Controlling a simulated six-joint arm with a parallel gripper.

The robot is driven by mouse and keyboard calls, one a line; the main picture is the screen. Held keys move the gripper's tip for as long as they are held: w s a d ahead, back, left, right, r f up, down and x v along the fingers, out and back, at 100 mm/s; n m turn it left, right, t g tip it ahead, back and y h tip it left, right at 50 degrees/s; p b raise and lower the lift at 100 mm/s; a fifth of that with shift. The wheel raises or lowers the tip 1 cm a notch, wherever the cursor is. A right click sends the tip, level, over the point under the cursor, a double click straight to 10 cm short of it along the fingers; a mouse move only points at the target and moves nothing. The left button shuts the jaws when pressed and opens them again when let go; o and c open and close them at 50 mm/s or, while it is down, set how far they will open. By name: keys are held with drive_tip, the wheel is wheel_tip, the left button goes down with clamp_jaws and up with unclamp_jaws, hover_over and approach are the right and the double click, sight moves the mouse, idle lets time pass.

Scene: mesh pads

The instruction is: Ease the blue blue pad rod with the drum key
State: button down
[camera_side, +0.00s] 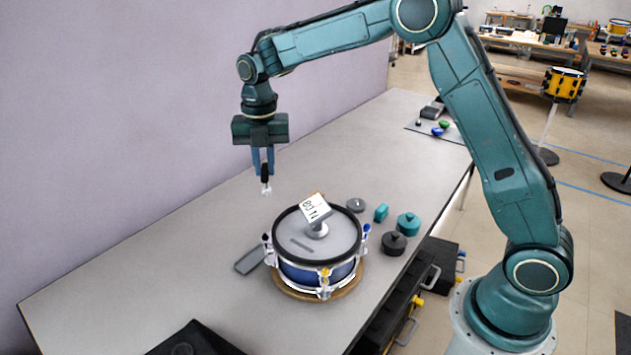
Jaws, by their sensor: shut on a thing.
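My gripper (264,172) points down above the back left of the drum and is shut on the drum key (266,187). The key shows as a small dark piece with a pale lower end, hanging in the air and apart from the drum. The drum (318,272) has a dark blue shell, a black rim and a grey pad on top, and stands on a round wooden base. The blue rod (367,229) is at the drum's right edge. A yellow-topped rod (324,273) is at the front, and another rod (267,246) at the left.
A gauge with a white display (316,208) stands on the pad. Right of the drum are a grey disc (356,205), teal pieces (408,223) and a black weight (394,243). A flat grey bar (250,260) lies left.

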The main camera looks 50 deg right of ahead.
drive_tip(key=s+d+m, duration=0.7)
drive_tip(key=d+m, duration=0.3)
drive_tip(key=m, duration=1.6)
hover_over(367, 224)
drive_tip(key=shift+f, duration=2.55)
drive_tip(key=shift+f, duration=0.25)
drive_tip(key=shift+f, duration=3.05)
drive_tip(key=shift+f, duration=0.1)
drive_tip(key=c, duration=1.9)
unclamp_jaws()
drive_tip(key=shift+c, duration=0.2)
clamp_jaws()
